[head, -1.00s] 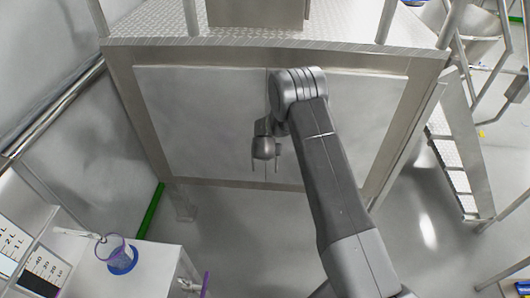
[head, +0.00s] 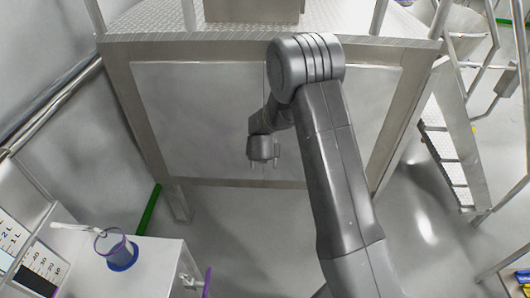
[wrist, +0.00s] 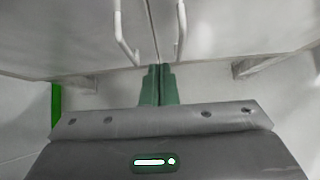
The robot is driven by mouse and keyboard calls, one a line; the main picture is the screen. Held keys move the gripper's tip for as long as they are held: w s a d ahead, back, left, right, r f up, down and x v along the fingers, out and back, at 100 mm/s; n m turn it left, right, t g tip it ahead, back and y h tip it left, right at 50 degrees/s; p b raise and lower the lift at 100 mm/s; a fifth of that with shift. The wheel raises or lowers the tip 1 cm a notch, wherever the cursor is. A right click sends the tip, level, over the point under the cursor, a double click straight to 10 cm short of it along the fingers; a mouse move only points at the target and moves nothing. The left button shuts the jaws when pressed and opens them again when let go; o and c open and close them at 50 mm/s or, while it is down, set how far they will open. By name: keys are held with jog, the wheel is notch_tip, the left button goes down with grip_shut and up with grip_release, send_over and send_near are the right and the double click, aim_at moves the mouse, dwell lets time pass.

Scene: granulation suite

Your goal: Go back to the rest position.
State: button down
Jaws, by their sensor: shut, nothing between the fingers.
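My gripper (head: 264,167) hangs in front of the grey cabinet panel under the raised metal platform, at the middle of the head view. In the wrist view its two green fingers (wrist: 158,84) are together with nothing between them. Beyond the fingers, the wrist view shows a pair of panels with a vertical seam and two pale handles (wrist: 124,34). I cannot tell from these frames whether the fingertips are close to the panels, but no contact shows.
A white side table (head: 150,270) at the lower left holds a clear beaker on a blue base (head: 120,252), with a pale utensil in it. A stair (head: 446,158) stands at the right. Open grey floor (head: 245,235) lies below the cabinet. A green strip (head: 148,210) is near the wall.

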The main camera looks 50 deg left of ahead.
jog(key=shift+s+d+r, duration=0.2)
jog(key=shift+d+r, duration=0.05)
jog(key=shift+r, duration=0.05)
jog(key=shift+f, duration=0.1)
